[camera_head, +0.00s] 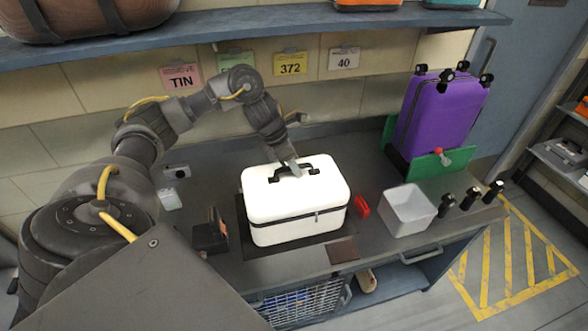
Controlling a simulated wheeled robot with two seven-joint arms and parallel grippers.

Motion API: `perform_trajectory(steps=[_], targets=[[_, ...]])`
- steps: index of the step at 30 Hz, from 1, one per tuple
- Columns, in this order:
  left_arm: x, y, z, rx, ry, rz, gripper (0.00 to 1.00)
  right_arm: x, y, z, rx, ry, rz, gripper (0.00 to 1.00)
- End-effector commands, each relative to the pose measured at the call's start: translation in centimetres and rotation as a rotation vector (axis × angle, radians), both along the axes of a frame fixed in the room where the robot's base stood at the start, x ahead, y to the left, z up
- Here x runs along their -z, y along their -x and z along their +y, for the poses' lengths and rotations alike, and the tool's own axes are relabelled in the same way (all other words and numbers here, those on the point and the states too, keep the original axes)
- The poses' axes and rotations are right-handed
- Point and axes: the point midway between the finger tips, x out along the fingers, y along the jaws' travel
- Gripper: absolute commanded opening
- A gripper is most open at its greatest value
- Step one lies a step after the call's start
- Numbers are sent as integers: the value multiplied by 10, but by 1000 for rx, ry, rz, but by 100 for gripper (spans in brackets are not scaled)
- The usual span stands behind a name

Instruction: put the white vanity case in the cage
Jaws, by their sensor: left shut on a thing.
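The white vanity case (292,214) stands upright on a dark mat on the grey counter, with a black handle on its lid. My left gripper (297,171) comes down from above and is shut on the case's black handle. The case appears to rest on the mat. My right gripper is not in view.
A white open bin (408,212), a red object (360,207) and a dark device (211,236) sit near the case. A shelf (250,24) runs overhead. Yellow-striped floor (510,258) lies at the right.

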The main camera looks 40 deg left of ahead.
Motion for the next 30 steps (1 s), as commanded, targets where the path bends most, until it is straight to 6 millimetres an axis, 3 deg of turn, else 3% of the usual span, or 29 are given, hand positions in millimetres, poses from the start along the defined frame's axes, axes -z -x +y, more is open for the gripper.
perform_trajectory(steps=[30], targets=[[-7, -2, 0, -1, 1, -8, 0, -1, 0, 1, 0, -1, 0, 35]])
